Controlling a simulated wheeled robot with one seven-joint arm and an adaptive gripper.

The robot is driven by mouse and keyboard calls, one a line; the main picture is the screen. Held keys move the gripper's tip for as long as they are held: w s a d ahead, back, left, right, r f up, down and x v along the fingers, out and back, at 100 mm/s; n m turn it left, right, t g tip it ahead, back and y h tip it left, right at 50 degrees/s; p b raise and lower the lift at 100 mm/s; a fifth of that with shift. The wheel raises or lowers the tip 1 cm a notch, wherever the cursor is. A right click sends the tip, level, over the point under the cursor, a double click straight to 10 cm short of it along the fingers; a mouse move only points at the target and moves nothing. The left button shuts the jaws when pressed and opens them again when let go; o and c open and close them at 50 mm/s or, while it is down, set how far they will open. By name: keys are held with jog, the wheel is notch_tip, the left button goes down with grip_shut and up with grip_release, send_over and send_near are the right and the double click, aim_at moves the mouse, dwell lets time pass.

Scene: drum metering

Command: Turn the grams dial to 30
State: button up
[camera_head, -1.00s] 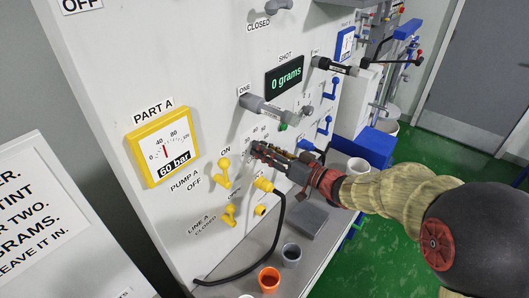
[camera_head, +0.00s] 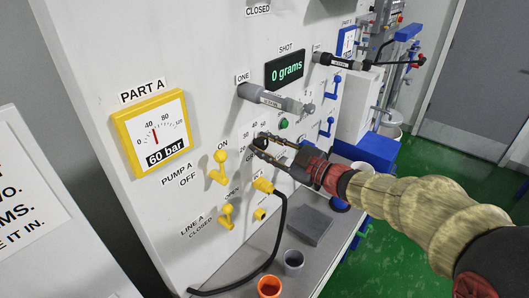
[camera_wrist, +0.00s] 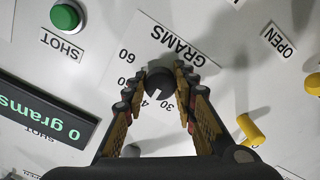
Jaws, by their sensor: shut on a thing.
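The grams dial is a small dark knob (camera_wrist: 160,79) on the white panel, with GRAMS printed beside it and numbers such as 30, 40 and 60 around it. My gripper (camera_wrist: 160,86) has one finger on each side of the knob and is shut on it. In the head view my gripper (camera_head: 261,145) reaches the panel from the right, and its fingers partly hide the dial. A pale mark shows on the knob in the wrist view, but I cannot tell exactly which number it meets. The shot display (camera_head: 286,72) reads 0 grams.
A green shot button (camera_wrist: 66,16) is near the dial. Yellow levers (camera_head: 219,168) and a yellow plug with a black cable (camera_head: 264,186) are left of and below my gripper.

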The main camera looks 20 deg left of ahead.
jog(key=n+b, duration=0.3)
jog(key=n, duration=0.1)
jog(key=shift+f+b, duration=0.35)
jog(key=shift+b, duration=0.05)
jog(key=shift+r+n+b, duration=0.15)
jog(key=shift+n+b, duration=1.5)
jog(key=shift+n, duration=0.45)
jog(key=o, duration=1.2)
jog(key=shift+r, duration=0.1)
jog(key=shift+c, duration=0.2)
jog(key=shift+r, duration=0.1)
jog(key=shift+d, duration=0.1)
